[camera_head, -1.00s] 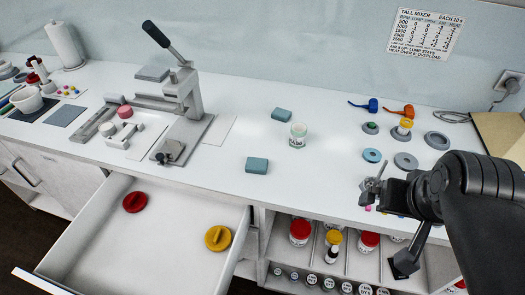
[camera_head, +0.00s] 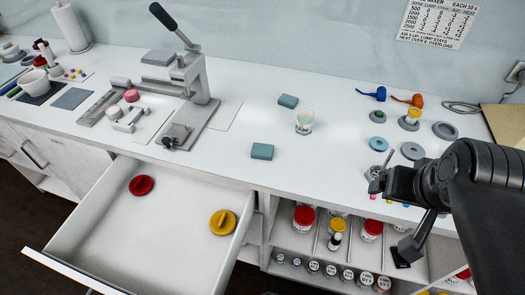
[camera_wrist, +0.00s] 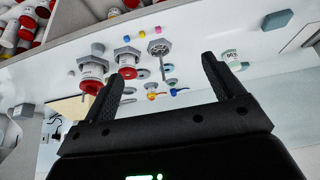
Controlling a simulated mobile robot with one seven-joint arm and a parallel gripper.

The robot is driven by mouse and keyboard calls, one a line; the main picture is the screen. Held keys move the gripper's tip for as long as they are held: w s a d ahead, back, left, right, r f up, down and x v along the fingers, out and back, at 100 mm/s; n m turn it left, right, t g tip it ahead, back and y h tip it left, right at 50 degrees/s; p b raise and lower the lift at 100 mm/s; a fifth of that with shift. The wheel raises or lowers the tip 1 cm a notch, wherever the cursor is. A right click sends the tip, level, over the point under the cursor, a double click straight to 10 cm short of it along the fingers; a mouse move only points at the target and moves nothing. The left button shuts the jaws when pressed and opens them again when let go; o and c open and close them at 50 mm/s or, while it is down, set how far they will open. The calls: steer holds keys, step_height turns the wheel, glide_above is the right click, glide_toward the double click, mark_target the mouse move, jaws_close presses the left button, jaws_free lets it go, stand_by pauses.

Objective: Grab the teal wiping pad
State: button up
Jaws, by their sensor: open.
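Two teal pads lie flat on the white counter. The front one (camera_head: 262,151) is near the counter's front edge, right of the open drawer. The other (camera_head: 288,101) is farther back, beside a white jar (camera_head: 304,123). In the wrist view a teal pad (camera_wrist: 277,20) lies at the upper right, beyond the right finger. My gripper (camera_head: 378,178) is over the right part of the counter, well to the right of both pads. In the wrist view its two fingers (camera_wrist: 157,75) are spread apart with nothing held between them.
An open drawer (camera_head: 140,231) with a red and a yellow knobbed disc juts out at front left. A lever press (camera_head: 190,75) stands left of the pads. Blue and orange scoops (camera_head: 408,100) and grey rings lie at right. Counter around the front pad is clear.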

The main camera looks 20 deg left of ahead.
steer(key=m+g, duration=0.6)
steer(key=m, duration=2.9)
glide_above(262, 149)
steer(key=f, duration=1.3)
steer(key=shift+w+a+f, duration=0.15)
steer(key=shift+w+a, duration=0.05)
steer(key=shift+w, duration=0.05)
steer(key=shift+s+d+f, duration=0.1)
steer(key=shift+d+f, duration=0.05)
steer(key=shift+f, duration=1.25)
steer(key=shift+s+d+f, duration=0.1)
steer(key=shift+f, duration=1.25)
